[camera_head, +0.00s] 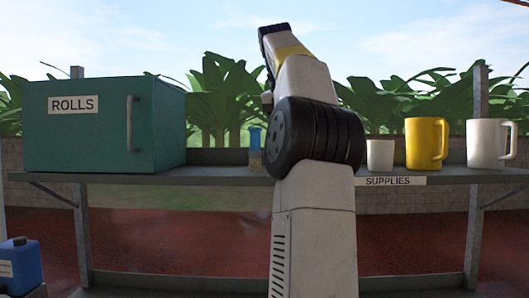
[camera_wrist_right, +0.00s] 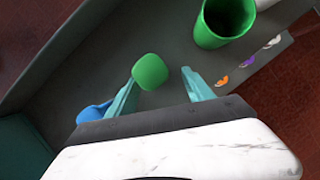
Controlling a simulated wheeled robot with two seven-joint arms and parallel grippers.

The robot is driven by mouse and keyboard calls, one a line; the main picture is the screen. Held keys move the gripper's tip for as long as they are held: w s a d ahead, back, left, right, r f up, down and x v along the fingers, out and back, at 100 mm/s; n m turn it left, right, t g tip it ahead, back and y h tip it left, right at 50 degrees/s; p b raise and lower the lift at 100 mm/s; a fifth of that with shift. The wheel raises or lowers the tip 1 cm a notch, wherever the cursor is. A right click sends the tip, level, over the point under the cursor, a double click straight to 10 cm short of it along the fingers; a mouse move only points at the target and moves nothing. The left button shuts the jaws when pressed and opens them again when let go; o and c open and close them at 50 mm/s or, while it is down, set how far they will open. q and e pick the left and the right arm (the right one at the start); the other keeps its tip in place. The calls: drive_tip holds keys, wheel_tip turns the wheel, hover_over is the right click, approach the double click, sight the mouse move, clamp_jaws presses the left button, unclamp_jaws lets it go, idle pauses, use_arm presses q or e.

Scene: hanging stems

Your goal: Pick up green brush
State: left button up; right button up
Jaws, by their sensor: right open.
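A green rounded object (camera_wrist_right: 150,72), which looks like the top of the green brush, stands on the grey shelf in the right wrist view. My right gripper (camera_wrist_right: 161,78) is open, with its teal fingers on either side of the near part of this object. I cannot tell whether they touch it. In the head view my right arm covers the middle of the shelf, and neither the green brush nor the gripper shows. My left gripper is in neither view.
A blue-topped brush (camera_head: 255,140) stands left of my arm; a blue item (camera_wrist_right: 92,113) lies beside the left finger. A green cup (camera_wrist_right: 222,22) is beyond. A teal ROLLS box (camera_head: 90,140), white cup (camera_head: 380,155), yellow mug (camera_head: 420,142) and white mug (camera_head: 487,145) line the shelf (camera_head: 225,176).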

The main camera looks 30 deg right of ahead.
drive_tip(key=shift+a+x, duration=0.15)
drive_tip(key=shift+x, duration=1.2)
drive_tip(key=shift+a+x, duration=0.1)
drive_tip(key=shift+x, duration=1.25)
drive_tip(key=shift+w, duration=0.15)
clamp_jaws()
drive_tip(key=shift+r, duration=0.1)
